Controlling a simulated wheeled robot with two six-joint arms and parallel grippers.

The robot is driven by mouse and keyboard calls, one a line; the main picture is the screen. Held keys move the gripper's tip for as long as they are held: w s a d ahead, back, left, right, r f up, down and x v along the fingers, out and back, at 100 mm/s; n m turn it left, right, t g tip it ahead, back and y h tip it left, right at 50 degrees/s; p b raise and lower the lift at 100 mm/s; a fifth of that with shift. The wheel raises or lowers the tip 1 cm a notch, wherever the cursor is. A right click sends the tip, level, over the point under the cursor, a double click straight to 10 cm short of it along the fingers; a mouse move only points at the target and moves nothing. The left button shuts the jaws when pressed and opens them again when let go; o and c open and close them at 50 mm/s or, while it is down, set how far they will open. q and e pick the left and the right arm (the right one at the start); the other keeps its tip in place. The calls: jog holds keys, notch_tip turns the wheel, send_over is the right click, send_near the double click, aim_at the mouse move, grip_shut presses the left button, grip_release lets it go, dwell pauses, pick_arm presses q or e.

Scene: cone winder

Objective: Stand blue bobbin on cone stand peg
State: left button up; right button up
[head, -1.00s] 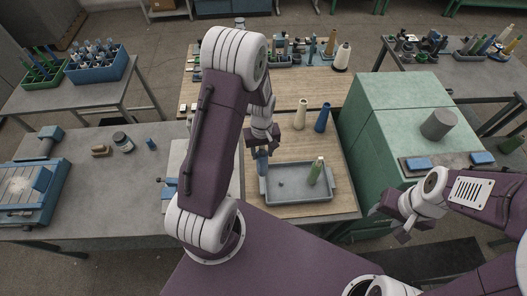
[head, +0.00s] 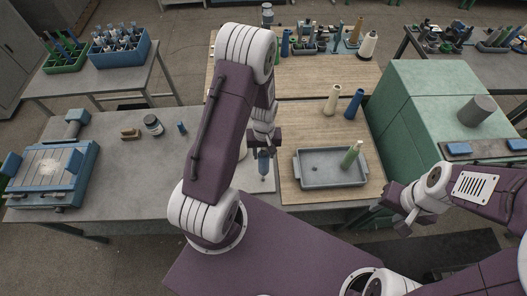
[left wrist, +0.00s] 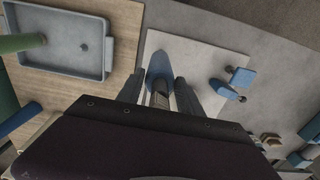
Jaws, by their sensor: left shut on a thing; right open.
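My left gripper (head: 263,148) is shut on the blue bobbin (head: 263,165), which hangs roughly upright below the fingers. In the left wrist view, the bobbin (left wrist: 158,68) sits between the two fingers, over a pale plate (left wrist: 195,55). In the head view, my left arm hides much of the plate (head: 262,184). I cannot make out the cone stand's peg. My right gripper (head: 403,222) is open and empty, well to the right.
A grey tray (head: 310,182) holding a green bobbin (head: 350,156) lies to the right of the bobbin. A cream cone (head: 332,99) and another blue bobbin (head: 354,104) stand behind it. A green cabinet (head: 400,110) is further right. A blue machine (head: 62,170) is far left.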

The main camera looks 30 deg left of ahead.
pick_arm(q)
jog(key=f, duration=0.1)
jog(key=f+b, duration=0.1)
jog(key=shift+s+a+f+b, duration=0.25)
jog(key=shift+a+f+b, duration=0.1)
jog(key=shift+f+b, duration=0.05)
jog(key=shift+f, duration=0.25)
jog(key=shift+w+d+r, duration=0.1)
jog(key=shift+w+d, duration=0.15)
jog(key=shift+s+a+f+b, duration=0.2)
jog(key=shift+s+f+b, duration=0.05)
jog(key=shift+f+b, duration=0.2)
jog(key=shift+f, duration=0.2)
jog(key=shift+w, duration=0.1)
jog(key=shift+d, duration=0.15)
